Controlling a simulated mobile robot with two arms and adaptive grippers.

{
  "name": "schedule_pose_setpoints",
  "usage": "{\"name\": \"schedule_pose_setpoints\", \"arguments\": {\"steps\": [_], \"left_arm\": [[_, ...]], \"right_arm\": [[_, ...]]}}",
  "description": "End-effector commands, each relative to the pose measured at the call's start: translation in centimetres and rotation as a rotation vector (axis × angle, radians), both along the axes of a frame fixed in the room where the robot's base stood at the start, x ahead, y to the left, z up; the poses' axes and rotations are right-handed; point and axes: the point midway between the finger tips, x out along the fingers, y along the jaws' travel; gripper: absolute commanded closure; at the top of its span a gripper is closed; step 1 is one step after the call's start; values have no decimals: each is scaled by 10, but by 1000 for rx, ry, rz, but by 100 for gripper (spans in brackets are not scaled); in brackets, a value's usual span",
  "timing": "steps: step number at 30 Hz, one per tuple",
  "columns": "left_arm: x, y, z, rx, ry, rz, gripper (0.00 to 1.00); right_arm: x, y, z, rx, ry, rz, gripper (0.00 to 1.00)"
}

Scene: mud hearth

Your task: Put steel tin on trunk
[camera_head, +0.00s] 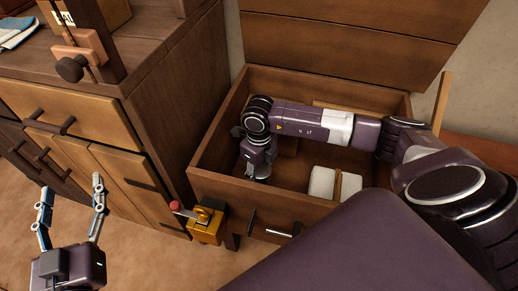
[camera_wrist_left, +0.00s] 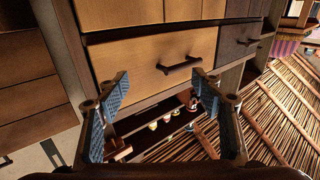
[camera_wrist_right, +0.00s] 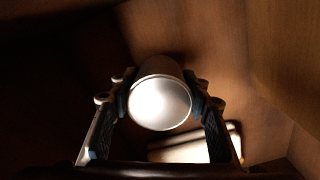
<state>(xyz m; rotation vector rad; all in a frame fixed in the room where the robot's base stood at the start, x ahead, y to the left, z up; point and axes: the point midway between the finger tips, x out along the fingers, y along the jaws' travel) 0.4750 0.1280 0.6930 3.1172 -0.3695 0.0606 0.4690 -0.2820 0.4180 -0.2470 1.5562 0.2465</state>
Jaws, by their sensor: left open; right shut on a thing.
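The steel tin (camera_wrist_right: 160,104) is a pale, shiny cylinder between the fingers of my right gripper (camera_wrist_right: 160,88) in the right wrist view. The gripper is shut on its sides. In the head view my right arm reaches into the open wooden trunk (camera_head: 225,190), and my right gripper (camera_head: 258,168) points down inside its left part. The tin is mostly hidden there; I cannot tell whether it touches the trunk floor. My left gripper (camera_head: 70,188) is open and empty in front of the wooden cabinet, and its spread fingers also show in the left wrist view.
White blocks (camera_head: 321,183) lie in the trunk's right part. The raised lid (camera_head: 350,45) stands behind. A brass padlock (camera_head: 206,226) with a red-tipped piece is at the front left corner. The cabinet (camera_head: 105,75) stands close on the left.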

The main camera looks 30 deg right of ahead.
Motion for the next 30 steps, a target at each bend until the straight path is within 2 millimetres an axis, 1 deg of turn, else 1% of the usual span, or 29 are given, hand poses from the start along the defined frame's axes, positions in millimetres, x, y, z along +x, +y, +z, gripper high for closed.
{"name": "schedule_pose_setpoints", "arguments": {"steps": [1,3,6,9,17,26,27,30], "left_arm": [[0,-1,7,-11,-43,-3,39],[-1,-3,20,-26,-101,-6,39],[-3,-4,35,-44,-165,-10,39],[-4,-5,43,-52,-196,-12,39],[-4,-5,44,-53,-200,-12,39],[-6,-5,52,-62,-236,-13,39],[-7,-5,53,-63,-239,-13,39],[-7,-5,53,-63,-239,-13,39]], "right_arm": [[-1,0,-9,0,3,0,81],[-1,1,-17,0,3,-1,81],[0,1,-26,1,1,0,81],[0,0,-29,0,1,1,81],[0,0,-29,0,1,0,81],[0,0,-32,0,1,0,81],[0,0,-31,0,1,0,52],[0,0,-31,0,1,0,41]]}}
